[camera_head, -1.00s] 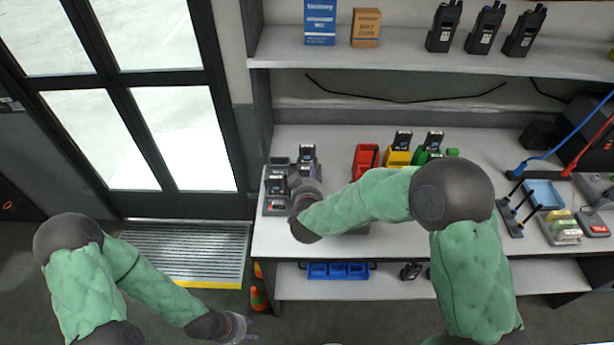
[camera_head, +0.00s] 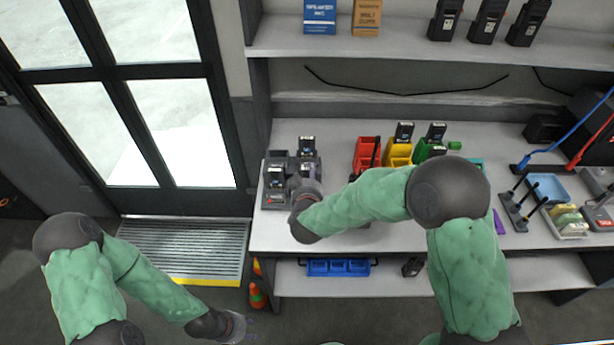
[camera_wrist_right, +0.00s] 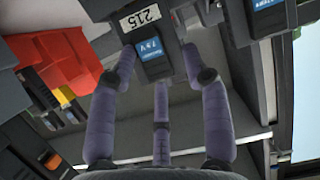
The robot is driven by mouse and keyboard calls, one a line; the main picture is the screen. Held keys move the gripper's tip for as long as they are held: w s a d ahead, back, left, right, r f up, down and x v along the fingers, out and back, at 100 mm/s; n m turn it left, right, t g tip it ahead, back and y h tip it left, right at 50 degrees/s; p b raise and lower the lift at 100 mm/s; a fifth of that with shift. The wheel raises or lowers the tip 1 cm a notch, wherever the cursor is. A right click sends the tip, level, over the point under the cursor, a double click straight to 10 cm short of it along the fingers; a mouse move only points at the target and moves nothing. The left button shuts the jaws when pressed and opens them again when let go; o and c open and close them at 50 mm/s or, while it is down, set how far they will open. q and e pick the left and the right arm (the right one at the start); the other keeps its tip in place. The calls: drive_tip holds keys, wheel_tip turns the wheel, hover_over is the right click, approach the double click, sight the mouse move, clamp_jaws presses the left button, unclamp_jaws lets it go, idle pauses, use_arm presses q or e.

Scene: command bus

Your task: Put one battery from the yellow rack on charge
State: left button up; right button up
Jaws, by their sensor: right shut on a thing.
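My right gripper (camera_head: 308,188) is at the grey charger (camera_head: 280,201) on the left of the bench; the hand and wrist cover part of it. In the right wrist view the gripper's fingers (camera_wrist_right: 160,85) are shut around a dark battery (camera_wrist_right: 150,50) with a blue label; a white plate reading 215 is beside the label. Whether this battery is fully seated cannot be told. Other batteries (camera_head: 307,145) stand in the charger. The yellow rack (camera_head: 397,155) holds a dark battery (camera_head: 404,131). My left gripper (camera_head: 240,328) hangs low near the floor, its fingers too unclear to judge.
A red rack (camera_head: 366,150) and a green rack (camera_head: 421,150) flank the yellow one. Radios (camera_head: 488,20) stand on the shelf above. A blue bin (camera_head: 338,267) is on the lower shelf. Bench space in front of the racks is behind my right arm.

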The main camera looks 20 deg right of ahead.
drive_tip(key=shift+a+f, duration=0.1)
drive_tip(key=shift+f, duration=0.15)
idle(0.5)
drive_tip(key=o, duration=1.4)
drive_tip(key=v, duration=1.2)
